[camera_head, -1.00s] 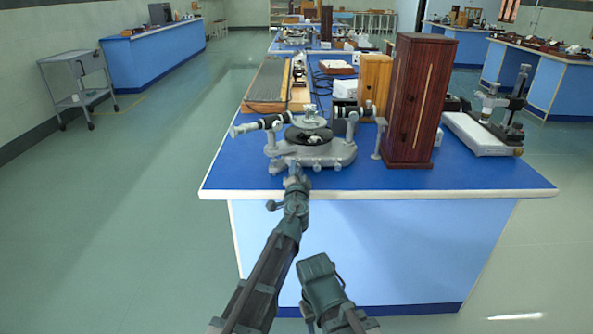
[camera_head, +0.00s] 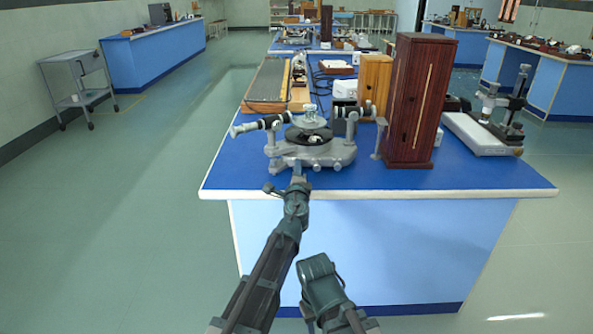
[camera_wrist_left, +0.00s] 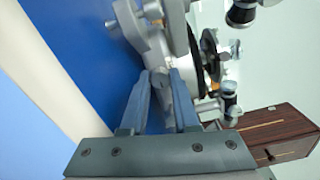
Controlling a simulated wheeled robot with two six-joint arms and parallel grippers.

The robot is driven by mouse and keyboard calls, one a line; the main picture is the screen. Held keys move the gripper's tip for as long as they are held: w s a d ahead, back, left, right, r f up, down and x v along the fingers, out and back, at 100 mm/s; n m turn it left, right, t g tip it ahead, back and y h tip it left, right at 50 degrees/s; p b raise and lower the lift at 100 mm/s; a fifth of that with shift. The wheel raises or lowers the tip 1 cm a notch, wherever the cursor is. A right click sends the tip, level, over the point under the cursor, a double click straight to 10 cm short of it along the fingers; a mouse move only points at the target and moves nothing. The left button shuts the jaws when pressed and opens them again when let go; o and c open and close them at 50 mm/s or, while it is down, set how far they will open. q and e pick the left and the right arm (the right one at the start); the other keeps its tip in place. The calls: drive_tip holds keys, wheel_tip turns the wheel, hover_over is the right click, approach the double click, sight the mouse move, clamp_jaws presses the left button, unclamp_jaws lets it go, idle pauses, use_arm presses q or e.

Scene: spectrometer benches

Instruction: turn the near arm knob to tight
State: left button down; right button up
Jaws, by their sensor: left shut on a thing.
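A grey spectrometer (camera_head: 335,155) with a black round table stands near the front edge of the blue bench (camera_head: 460,177). My left gripper (camera_head: 298,172) reaches its near side from the front. In the left wrist view, the left gripper (camera_wrist_left: 161,88) is shut with its fingertips on either side of a small grey knob, the near arm knob (camera_wrist_left: 159,74). The fingers hide part of the knob, and no tight mark is readable. A dark link of my right arm shows at the bottom of the head view; its gripper fingers do not show.
A tall dark wooden box (camera_head: 420,100) stands right of the spectrometer, with a lighter wooden box (camera_head: 374,80) behind it. A telescope tube (camera_head: 258,125) sticks out to the left. The bench front right is clear.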

use_arm(q)
drive_tip(key=shift+m, duration=0.4)
drive_tip(key=shift+s, duration=0.1)
drive_tip(key=c, duration=0.7)
unclamp_jaws()
drive_tip(key=shift+o, duration=0.2)
